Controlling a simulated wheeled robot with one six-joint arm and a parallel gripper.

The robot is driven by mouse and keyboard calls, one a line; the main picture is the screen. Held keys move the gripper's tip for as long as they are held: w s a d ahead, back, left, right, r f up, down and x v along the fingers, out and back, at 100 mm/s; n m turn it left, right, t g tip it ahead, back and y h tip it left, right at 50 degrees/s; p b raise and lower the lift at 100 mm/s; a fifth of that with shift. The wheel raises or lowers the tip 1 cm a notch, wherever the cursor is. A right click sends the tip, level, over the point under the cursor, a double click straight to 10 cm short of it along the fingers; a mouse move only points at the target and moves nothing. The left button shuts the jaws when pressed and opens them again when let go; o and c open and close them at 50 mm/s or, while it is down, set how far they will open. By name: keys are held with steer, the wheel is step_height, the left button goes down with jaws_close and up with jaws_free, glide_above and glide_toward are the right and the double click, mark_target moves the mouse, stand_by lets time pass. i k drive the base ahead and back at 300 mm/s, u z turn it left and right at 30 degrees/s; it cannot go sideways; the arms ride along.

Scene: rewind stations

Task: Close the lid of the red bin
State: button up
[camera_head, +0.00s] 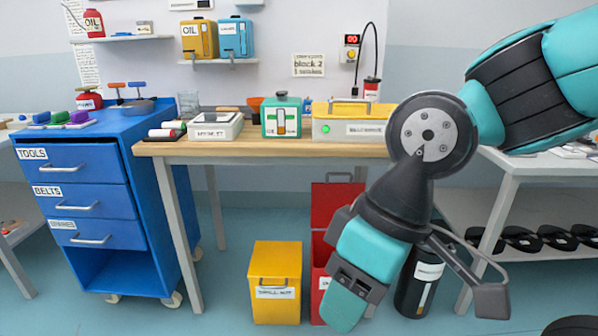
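The red bin (320,285) stands on the floor below the front of the workbench, right of a yellow bin. Its red lid (336,200) is raised and stands upright behind the opening. My gripper (362,282) hangs from my arm in front of the bin's right side and hides much of it. The gripper appears close to the bin, but I cannot tell whether they touch. The view does not show clearly whether its fingers are open or shut.
The yellow bin (276,283) is closed. A black canister (420,285) stands just right of my gripper, partly hidden. The wooden workbench (262,149) is above, with a blue drawer cabinet (90,200) at left and a white shelf table (535,165) at right. Floor between cabinet and yellow bin is clear.

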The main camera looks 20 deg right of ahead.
mark_target(326, 197)
steer(key=z, duration=0.15)
steer(key=i, duration=1)
steer(key=z, duration=0.55)
